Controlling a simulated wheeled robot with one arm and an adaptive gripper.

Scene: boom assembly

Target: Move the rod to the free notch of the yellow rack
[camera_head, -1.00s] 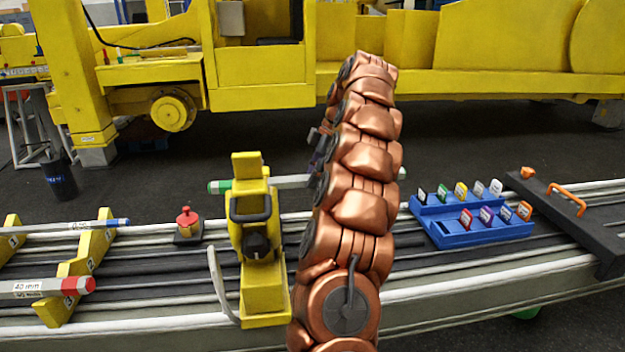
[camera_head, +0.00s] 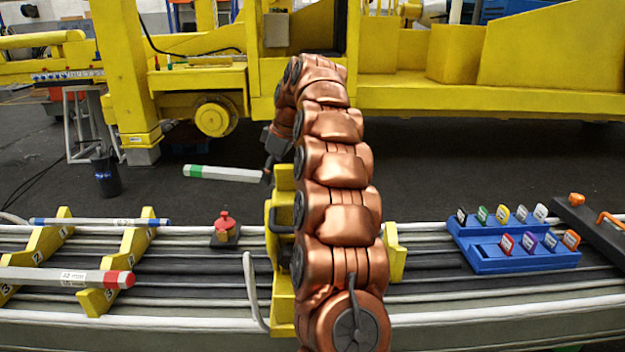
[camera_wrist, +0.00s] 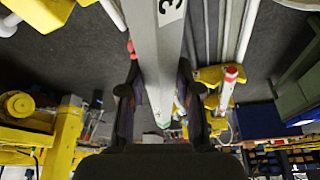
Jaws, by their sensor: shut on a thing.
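The rod (camera_head: 222,174) is light grey with a green band near its left end. It is in the air, left of the yellow stand and beyond the bench. My gripper (camera_head: 268,170) is shut on it, partly hidden by my arm. In the wrist view the rod (camera_wrist: 165,70) passes between both fingers of my gripper (camera_wrist: 160,100). The yellow rack (camera_head: 92,301) is two notched supports at the left of the bench. A blue-ended rod (camera_head: 90,222) lies across its far notches and a red-ended rod (camera_head: 60,277) across its near ones. The numbered middle notch between them is empty.
A yellow stand (camera_head: 282,310) is partly hidden behind my arm. A red-knobbed piece (camera_head: 225,227) stands between it and the rack. A blue tray (camera_head: 515,262) with coloured tags sits at right. Dark floor is open beyond the bench.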

